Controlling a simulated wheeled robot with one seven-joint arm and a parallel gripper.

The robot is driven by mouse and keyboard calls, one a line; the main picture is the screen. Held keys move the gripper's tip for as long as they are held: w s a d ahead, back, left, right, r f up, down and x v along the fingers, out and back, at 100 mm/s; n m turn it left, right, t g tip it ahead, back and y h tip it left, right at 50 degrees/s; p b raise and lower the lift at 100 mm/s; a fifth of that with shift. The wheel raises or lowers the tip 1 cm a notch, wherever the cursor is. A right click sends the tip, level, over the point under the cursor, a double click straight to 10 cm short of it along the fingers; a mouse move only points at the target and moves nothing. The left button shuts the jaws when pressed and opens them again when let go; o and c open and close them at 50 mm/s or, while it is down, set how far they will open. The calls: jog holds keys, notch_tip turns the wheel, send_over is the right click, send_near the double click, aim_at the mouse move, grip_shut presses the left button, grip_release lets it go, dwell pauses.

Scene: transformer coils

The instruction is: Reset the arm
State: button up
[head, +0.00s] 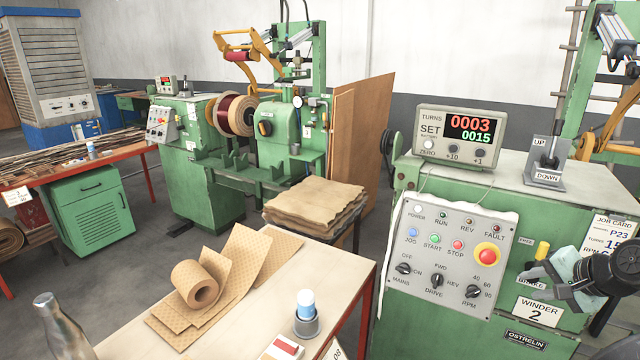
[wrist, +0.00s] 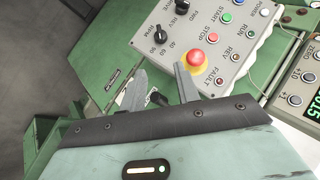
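My gripper (head: 532,274) is at the right of the head view, in front of the green winder's front panel, beside the BRAKE label and a yellow handle (head: 542,250). In the wrist view my gripper (wrist: 160,82) shows two grey fingers spread apart. A small dark part (wrist: 157,98) and a bit of white label show in the gap between them; I cannot tell whether a finger touches it. I see nothing clamped. The control panel (head: 412,285) with its red emergency stop (head: 487,256) is to the left of my gripper.
A counter box (head: 462,135) reading 0003 and 0015 and an UP/DOWN lever (head: 549,155) stand on the winder. Another green winder (head: 205,150) stands behind. Grey floor is open at left.

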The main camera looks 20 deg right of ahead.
jog(key=w+a+f+n+g+y+b, duration=0.1)
jog(key=w+a+n+g+b, duration=0.15)
jog(key=a+n, duration=0.65)
jog(key=w+a+n+g+y+b, duration=0.1)
jog(key=w+a+n+g, duration=0.2)
jog(key=a, duration=1.2)
jog(key=s+a+r+n+g+b, duration=0.1)
jog(key=s+a+r+n, duration=0.2)
jog(key=a, duration=0.7)
jog(key=s+a+r+n+g+h+b, duration=0.1)
jog(key=s+a+r+n+g, duration=0.1)
jog(key=s+a+n, duration=0.5)
jog(key=s+a+r, duration=0.1)
jog(key=s+a, duration=0.3)
jog(key=s, duration=0.1)
jog(key=shift+s+n, duration=0.25)
jog(key=shift+n, duration=0.15)
